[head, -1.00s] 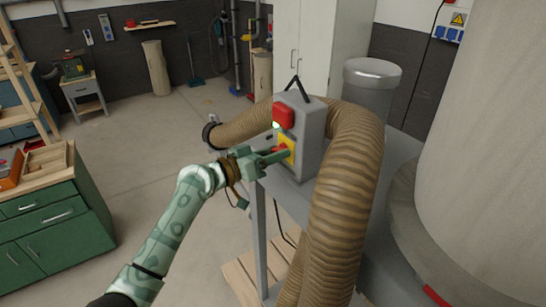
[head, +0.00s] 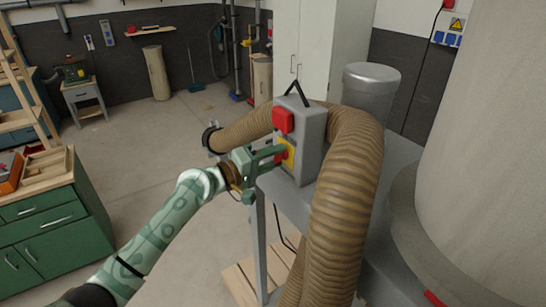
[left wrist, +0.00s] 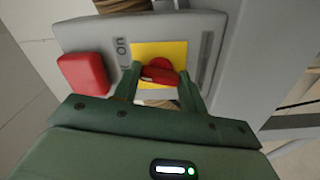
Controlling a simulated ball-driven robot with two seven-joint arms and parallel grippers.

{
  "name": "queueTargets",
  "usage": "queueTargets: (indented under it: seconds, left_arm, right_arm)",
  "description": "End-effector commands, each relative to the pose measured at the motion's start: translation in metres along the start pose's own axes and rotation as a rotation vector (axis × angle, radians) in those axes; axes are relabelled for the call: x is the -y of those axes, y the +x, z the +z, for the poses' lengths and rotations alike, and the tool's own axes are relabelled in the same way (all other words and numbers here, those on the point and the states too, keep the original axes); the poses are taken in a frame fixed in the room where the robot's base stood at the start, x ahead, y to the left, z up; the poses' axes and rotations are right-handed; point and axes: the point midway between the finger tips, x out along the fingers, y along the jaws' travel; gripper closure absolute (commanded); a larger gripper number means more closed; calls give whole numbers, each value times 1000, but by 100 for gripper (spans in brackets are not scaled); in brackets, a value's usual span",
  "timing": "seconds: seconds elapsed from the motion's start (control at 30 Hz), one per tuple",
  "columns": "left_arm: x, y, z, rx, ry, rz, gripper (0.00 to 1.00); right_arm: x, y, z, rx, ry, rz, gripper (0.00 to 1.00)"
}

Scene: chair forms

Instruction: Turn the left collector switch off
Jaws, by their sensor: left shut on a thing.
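The collector switch box (head: 309,135) is a grey box on a grey metal stand. It carries a red block (head: 283,120) near its top and a yellow plate (head: 289,153) below. In the left wrist view a red rotary knob (left wrist: 160,71) sits on the yellow plate (left wrist: 149,50), with "On" lettering beside it. My left gripper (head: 281,154) is at the yellow plate, its fingers shut on the red knob; it also shows in the left wrist view (left wrist: 158,84). The fingers hide part of the knob. My right gripper is not in view.
A thick ribbed brown hose (head: 347,190) loops closely around the box. A large pale cylinder (head: 485,130) stands at the right. A green cabinet (head: 50,225) stands at the left. The floor between cabinet and stand is open.

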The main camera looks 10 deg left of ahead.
Motion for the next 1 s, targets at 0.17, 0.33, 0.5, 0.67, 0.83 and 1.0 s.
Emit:
queueTargets:
  seconds: [0.17, 0.33, 0.5, 0.67, 0.83, 1.0]
  left_arm:
    - [-1, 0, -1, -2, -123, 0, 81]
    - [0, 0, -1, -2, -211, 0, 81]
    - [0, 0, -1, -3, -262, -1, 81]
    - [0, 0, -1, -3, -285, 0, 81]
    - [0, 0, -1, -3, -290, 0, 81]
    - [1, 0, -1, -3, -290, 0, 81]
  right_arm:
    - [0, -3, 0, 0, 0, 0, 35]
    - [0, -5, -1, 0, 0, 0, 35]
    - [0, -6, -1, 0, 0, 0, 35]
    - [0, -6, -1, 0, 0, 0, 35]
    - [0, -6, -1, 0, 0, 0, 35]
    - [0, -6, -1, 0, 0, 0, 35]
